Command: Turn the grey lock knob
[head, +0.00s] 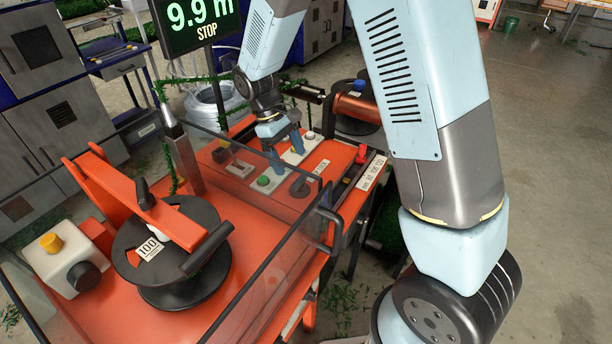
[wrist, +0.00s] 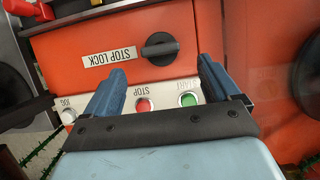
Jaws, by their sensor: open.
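In the head view my gripper (head: 283,150) is over the button strip, behind the knob. The height of the fingertips above the panel is hard to tell.
The button strip has a red STOP button (wrist: 143,104), a green START button (wrist: 189,99) and a white JOG button (wrist: 68,116). A clear guard (head: 290,235) with a dark handle (head: 327,222) stands in front. A spool (head: 170,250) is at left. A screen (head: 198,22) reads STOP.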

